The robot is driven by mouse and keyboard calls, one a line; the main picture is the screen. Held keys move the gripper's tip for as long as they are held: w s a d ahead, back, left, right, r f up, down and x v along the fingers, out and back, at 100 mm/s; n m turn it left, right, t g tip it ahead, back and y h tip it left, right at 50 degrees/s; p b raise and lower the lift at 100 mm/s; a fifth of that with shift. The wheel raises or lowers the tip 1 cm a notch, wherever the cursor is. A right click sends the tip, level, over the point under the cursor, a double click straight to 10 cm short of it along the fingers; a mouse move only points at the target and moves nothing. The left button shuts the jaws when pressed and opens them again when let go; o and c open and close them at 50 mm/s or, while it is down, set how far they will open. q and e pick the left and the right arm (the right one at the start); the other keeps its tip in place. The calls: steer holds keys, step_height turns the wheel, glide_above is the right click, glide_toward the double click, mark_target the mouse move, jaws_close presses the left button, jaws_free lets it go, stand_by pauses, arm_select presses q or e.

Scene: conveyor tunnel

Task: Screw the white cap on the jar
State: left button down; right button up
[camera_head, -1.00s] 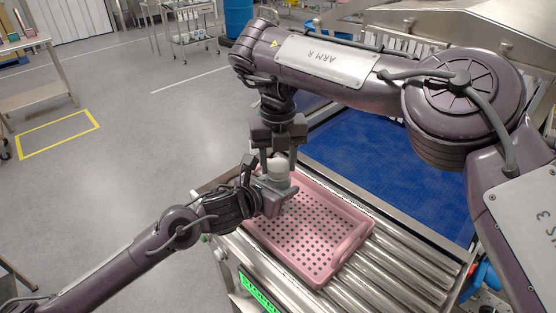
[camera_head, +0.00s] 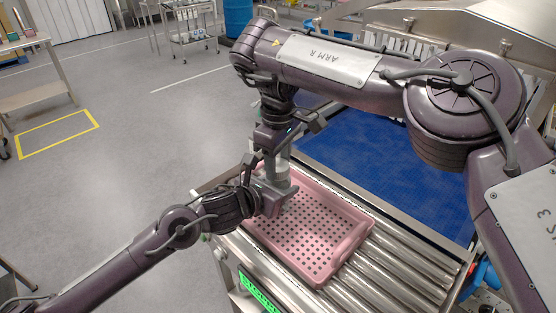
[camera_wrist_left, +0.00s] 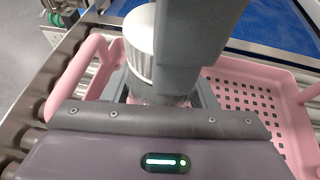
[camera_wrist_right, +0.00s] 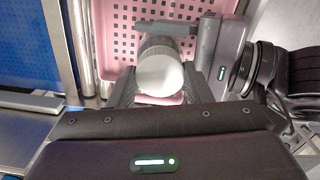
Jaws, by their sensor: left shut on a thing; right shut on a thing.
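The white cap (camera_wrist_right: 160,76) sits on top of the jar, whose grey-looking side (camera_wrist_right: 160,48) shows in the right wrist view. My left gripper (camera_head: 276,188) is shut around the jar and holds it upright above the pink crate. My right gripper (camera_head: 274,152) points straight down from above and is shut on the cap. In the left wrist view the ribbed side of the cap (camera_wrist_left: 140,48) shows beside a grey finger of my right gripper. Most of the jar is hidden by the left gripper. I cannot tell how far the cap is threaded.
The pink perforated crate (camera_head: 352,243) is empty and rests on the metal rollers (camera_head: 405,262) under the jar. A blue conveyor belt (camera_head: 385,165) lies behind it. A green display (camera_head: 258,293) is on the conveyor's near side. Grey floor is open at left.

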arm_select(q)
steer(key=shift+s+d, duration=0.1)
arm_select(e)
steer(key=m, duration=0.2)
steer(key=shift+w+m, duration=0.1)
steer(key=shift+m, duration=0.2)
steer(key=o, duration=1.1)
steer(key=shift+o, duration=0.2)
